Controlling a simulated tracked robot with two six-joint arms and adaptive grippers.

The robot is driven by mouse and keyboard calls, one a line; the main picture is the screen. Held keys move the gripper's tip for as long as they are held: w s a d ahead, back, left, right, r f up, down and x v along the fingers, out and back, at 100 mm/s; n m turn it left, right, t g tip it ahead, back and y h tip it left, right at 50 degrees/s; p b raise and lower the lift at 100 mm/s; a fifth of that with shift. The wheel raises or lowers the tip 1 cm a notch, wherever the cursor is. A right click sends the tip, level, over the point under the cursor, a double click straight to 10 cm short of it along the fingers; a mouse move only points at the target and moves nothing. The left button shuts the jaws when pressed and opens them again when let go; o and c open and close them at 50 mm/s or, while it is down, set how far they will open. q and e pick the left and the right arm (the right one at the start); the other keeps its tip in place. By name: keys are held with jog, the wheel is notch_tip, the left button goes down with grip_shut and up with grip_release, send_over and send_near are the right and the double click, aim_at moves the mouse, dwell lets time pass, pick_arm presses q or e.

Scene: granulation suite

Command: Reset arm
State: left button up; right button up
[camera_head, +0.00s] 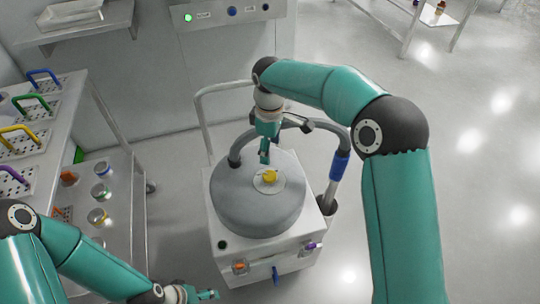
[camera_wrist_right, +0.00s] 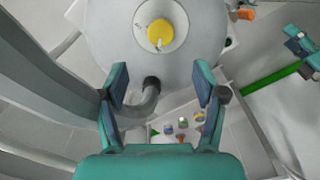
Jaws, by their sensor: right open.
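My right arm reaches over from the right in the head view. My right gripper (camera_head: 265,148) hangs above the grey round drum (camera_head: 238,208), just behind its yellow knob (camera_head: 270,176). In the right wrist view the two fingers of the right gripper (camera_wrist_right: 161,78) are apart with nothing between them, and the yellow knob (camera_wrist_right: 160,33) lies beyond the fingertips. My left gripper (camera_head: 202,294) is low at the bottom edge, in front of the drum's cart and partly cut off. Its jaws are too small to judge.
The drum sits on a white cart (camera_head: 230,254) with a push handle and a grey hose (camera_head: 300,124). A shelf table (camera_head: 68,112) with coloured-handled racks stands at left. A control panel (camera_head: 232,14) is behind. Open floor (camera_head: 490,190) lies at right.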

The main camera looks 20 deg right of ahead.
jog(key=shift+d+r, duration=0.1)
jog(key=shift+r, duration=0.1)
dwell(0.4)
jog(key=s+d+f+m+g+y+p, duration=0.15)
jog(key=s+d+f+g+p, duration=0.25)
jog(key=s+f+p, duration=0.55)
jog(key=s+a+f+m+t+y, duration=0.1)
jog(key=s+a+f+m+t, duration=0.1)
jog(key=s+m, duration=0.3)
jog(key=s+a+f+m+t+y+p, duration=0.1)
jog(key=s+m, duration=0.5)
jog(key=s, duration=0.6)
jog(key=shift+s+a+f+t, duration=0.4)
jog(key=shift+a+f+t, duration=0.3)
jog(key=shift+a+f, duration=0.75)
jog(key=shift+a+r+y, duration=0.1)
jog(key=shift+r+y, duration=0.05)
jog(key=shift+y, duration=0.1)
